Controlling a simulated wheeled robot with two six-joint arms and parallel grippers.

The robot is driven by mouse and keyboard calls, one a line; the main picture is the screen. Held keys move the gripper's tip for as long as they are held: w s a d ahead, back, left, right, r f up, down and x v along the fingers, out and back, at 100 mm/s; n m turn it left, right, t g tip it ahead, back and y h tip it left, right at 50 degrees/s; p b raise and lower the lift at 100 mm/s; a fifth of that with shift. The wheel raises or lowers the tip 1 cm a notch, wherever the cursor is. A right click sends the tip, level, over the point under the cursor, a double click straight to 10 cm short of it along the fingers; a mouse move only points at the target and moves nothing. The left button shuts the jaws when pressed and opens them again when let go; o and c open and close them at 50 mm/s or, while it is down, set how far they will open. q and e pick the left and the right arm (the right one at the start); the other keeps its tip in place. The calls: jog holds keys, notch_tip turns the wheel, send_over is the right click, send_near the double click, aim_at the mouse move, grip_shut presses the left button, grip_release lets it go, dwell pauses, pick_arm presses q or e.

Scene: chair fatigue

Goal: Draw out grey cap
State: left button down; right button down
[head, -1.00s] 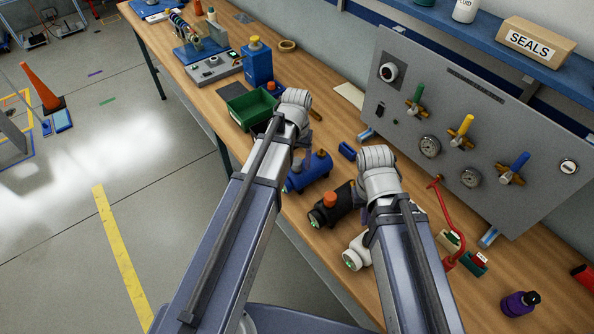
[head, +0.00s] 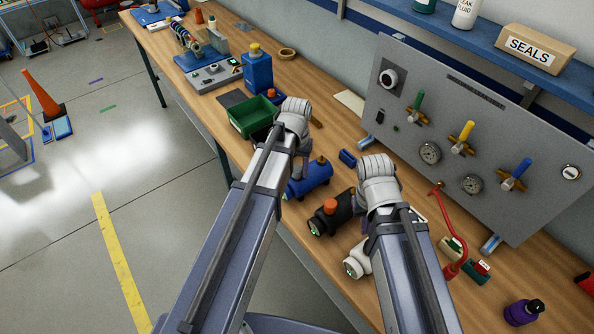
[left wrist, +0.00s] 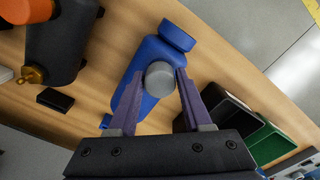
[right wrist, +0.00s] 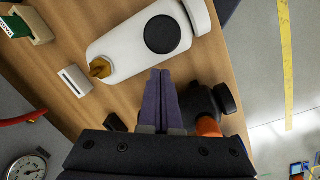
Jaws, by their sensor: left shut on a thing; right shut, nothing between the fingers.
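In the left wrist view, a round grey cap (left wrist: 160,78) sits on the upper side of a blue cylinder (left wrist: 135,97) with a blue end knob. My left gripper (left wrist: 160,74) is over the cylinder, with its two purple fingers shut on the cap's opposite sides. In the head view the blue cylinder (head: 316,175) lies on the bench, and my left arm hides the cap. My right gripper (right wrist: 160,76) is shut and empty, its fingertips together between a white cylinder (right wrist: 125,48) with a black cap and a dark cylinder (right wrist: 203,105) with an orange cap.
A green bin (head: 250,115) stands behind the blue cylinder on the wooden bench (head: 330,120). A grey panel (head: 470,140) with gauges and coloured valves stands along the back. A red hose or handle (head: 455,225) stands right of my right arm.

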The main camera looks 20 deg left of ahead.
pick_arm(q)
jog(key=shift+r, duration=0.2)
jog(key=shift+r+p, duration=1.4)
jog(key=shift+p, duration=0.25)
notch_tip(320, 180, up, 4)
jog(key=p, duration=0.4)
